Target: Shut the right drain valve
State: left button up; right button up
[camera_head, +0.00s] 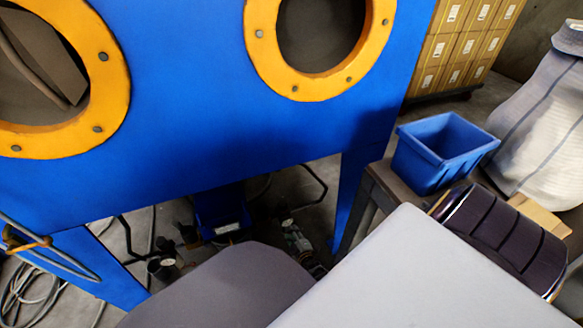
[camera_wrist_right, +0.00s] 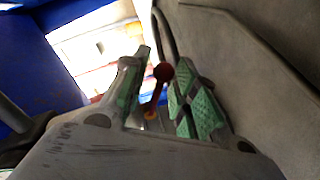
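The blue blaster cabinet (camera_head: 190,100) fills the upper left of the head view, with legs and dark fittings beneath it. In the right wrist view, a valve lever with a dark red round knob (camera_wrist_right: 162,72) stands between my right gripper's fingers (camera_wrist_right: 164,62). The fingers have green pads and are apart; I cannot tell whether either touches the lever. A small orange-yellow part (camera_wrist_right: 151,115) shows at the lever's lower end. In the head view, my right gripper (camera_head: 297,238) is small and low under the cabinet, and the lever cannot be made out there. My left gripper is not in view.
A cabinet leg (camera_head: 352,195) stands close right of my right gripper. A blue bin (camera_head: 440,152) sits on a low stand at right, near a dark ribbed drum (camera_head: 497,235). Cables (camera_head: 35,290) lie at lower left. A grey wall-like surface (camera_wrist_right: 265,65) borders the gripper's right side.

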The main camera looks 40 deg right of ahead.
grip_shut()
jog(key=shift+r+n, duration=0.2)
jog(key=shift+n, duration=0.4)
grip_release()
jog(key=shift+d, duration=0.1)
jog(key=shift+f+m, duration=0.1)
jog(key=shift+m, duration=0.3)
